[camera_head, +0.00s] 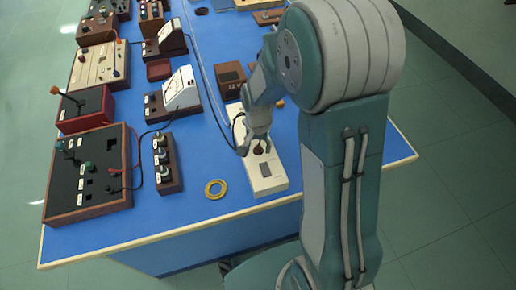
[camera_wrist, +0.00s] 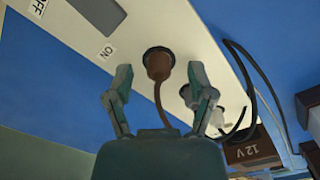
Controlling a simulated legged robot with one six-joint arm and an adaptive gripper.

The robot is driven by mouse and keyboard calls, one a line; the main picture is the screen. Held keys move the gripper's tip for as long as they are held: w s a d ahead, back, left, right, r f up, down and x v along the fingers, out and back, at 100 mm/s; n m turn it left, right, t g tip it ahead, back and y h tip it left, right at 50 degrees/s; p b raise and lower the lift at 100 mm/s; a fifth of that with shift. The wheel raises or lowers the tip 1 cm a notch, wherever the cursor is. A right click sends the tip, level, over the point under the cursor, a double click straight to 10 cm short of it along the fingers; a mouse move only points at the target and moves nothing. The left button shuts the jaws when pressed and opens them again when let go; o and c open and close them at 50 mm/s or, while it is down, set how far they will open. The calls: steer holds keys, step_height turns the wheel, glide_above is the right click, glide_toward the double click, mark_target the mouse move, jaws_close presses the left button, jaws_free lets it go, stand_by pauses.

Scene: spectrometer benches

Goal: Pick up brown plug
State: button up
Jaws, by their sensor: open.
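The brown plug (camera_wrist: 158,66) sits in a round dark socket on a long white power strip (camera_wrist: 192,22), with its brown cord running down toward my wrist. In the head view the plug (camera_head: 259,150) is a small dark spot on the strip (camera_head: 266,185). My gripper (camera_wrist: 160,78) is open, its two fingers on either side of the plug and apart from it. In the head view my gripper (camera_head: 256,146) is over the strip at the plug. A white plug (camera_wrist: 217,117) with a black cable is in the strip beside the right finger.
A brown box marked 12 V (camera_wrist: 250,150) stands near the strip. A yellow ring (camera_head: 215,189) lies on the blue bench (camera_head: 225,212). Several instrument boxes fill the left side, including a large black panel (camera_head: 88,172). The bench's front right corner is clear.

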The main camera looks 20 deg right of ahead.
steer(key=shift+f, duration=0.15)
steer(key=shift+c, duration=0.4)
jaws_close()
steer(key=shift+r, duration=0.4)
step_height(320, 180, up, 2)
steer(key=shift+r, duration=0.2)
steer(key=s+r, duration=1.3)
steer(key=s, duration=0.1)
